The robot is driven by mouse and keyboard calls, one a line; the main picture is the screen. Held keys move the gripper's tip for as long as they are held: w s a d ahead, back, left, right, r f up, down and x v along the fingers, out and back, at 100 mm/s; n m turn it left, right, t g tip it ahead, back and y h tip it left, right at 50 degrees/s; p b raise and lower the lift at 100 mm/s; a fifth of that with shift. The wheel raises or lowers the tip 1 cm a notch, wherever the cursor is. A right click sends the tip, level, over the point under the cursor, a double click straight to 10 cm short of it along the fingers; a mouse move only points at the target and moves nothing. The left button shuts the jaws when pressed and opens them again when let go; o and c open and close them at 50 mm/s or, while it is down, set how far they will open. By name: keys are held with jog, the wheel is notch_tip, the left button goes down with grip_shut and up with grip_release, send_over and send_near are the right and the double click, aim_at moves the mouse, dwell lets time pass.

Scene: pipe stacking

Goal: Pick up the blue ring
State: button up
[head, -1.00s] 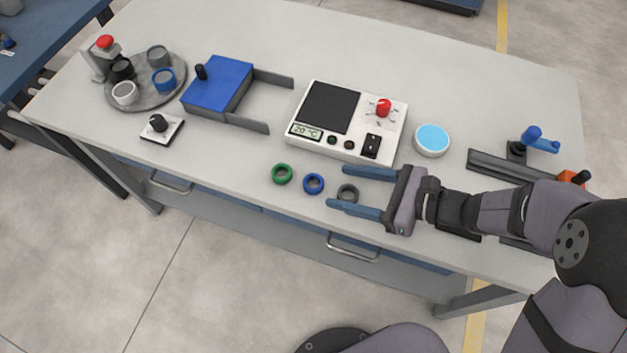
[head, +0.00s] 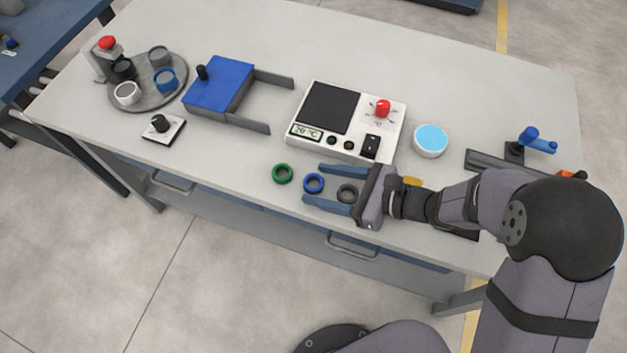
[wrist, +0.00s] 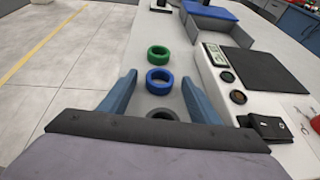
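The blue ring (head: 313,183) lies on the table between the green ring (head: 282,173) and the grey ring (head: 347,194). My gripper (head: 312,183) is open, its two blue fingers reaching leftward on either side of the grey and blue rings, with no finger seen touching either. In the wrist view the blue ring (wrist: 159,80) sits between the fingertips (wrist: 158,83), and the green ring (wrist: 158,54) is beyond them. The grey ring (wrist: 162,114) is partly hidden by my gripper's body in the wrist view.
A white scale-like device (head: 375,127) with a red knob stands close behind the fingers. A blue box with grey rails (head: 218,87) and a round tray of cups (head: 143,100) are farther left. The table's front edge (head: 290,216) is close to the near finger.

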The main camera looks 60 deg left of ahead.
jog(key=c, duration=1)
notch_tip(320, 180, up, 10)
